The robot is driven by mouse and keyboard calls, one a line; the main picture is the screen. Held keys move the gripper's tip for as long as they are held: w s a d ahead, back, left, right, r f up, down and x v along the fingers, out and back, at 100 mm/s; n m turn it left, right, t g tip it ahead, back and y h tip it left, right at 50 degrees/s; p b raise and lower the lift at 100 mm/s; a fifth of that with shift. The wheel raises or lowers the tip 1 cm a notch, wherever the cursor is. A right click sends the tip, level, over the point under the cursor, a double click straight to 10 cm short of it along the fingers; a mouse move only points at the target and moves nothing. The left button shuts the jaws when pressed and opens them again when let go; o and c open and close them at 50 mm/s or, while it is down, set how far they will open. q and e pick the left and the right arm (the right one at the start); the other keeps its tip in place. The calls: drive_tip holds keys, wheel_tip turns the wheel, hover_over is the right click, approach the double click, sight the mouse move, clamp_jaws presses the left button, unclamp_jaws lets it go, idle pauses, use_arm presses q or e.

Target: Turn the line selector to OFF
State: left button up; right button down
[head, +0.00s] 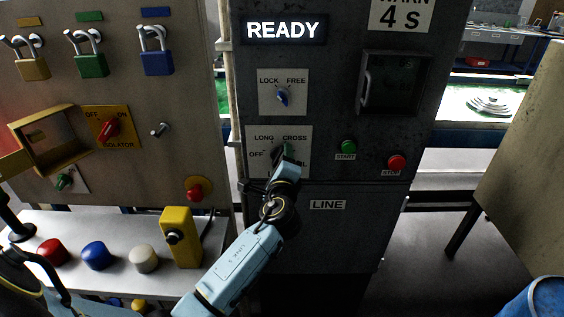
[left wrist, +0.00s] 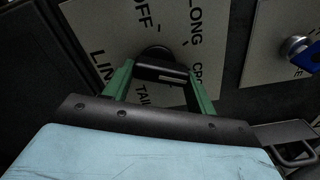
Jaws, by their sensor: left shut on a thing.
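The line selector is a dark knob (left wrist: 160,70) on a pale plate (head: 262,137) low on the dark cabinet. The plate reads LONG, CROSS and OFF in the head view, OFF being at its left; the wrist view also shows TAIL and part of LIN. My left gripper (head: 285,153) is at the knob, its green fingers (left wrist: 160,83) on either side of it and shut on it. A small pale mark shows on the knob toward the CROSS side, but I cannot tell for sure which label it points at. My right gripper is not in view.
Above is a LOCK/FREE knob (head: 283,98) and a lit READY sign (head: 283,30). A green START button (head: 348,147) and red STOP button (head: 397,163) sit to the right. The left panel holds padlocks (head: 90,64), a red isolator knob (head: 109,129) and an open yellow-framed cover (head: 45,140).

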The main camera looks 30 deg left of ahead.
use_arm(q)
drive_tip(key=o, duration=1)
drive_tip(key=b+v, duration=0.1)
drive_tip(key=v, duration=1.2)
drive_tip(key=shift+s, duration=0.25)
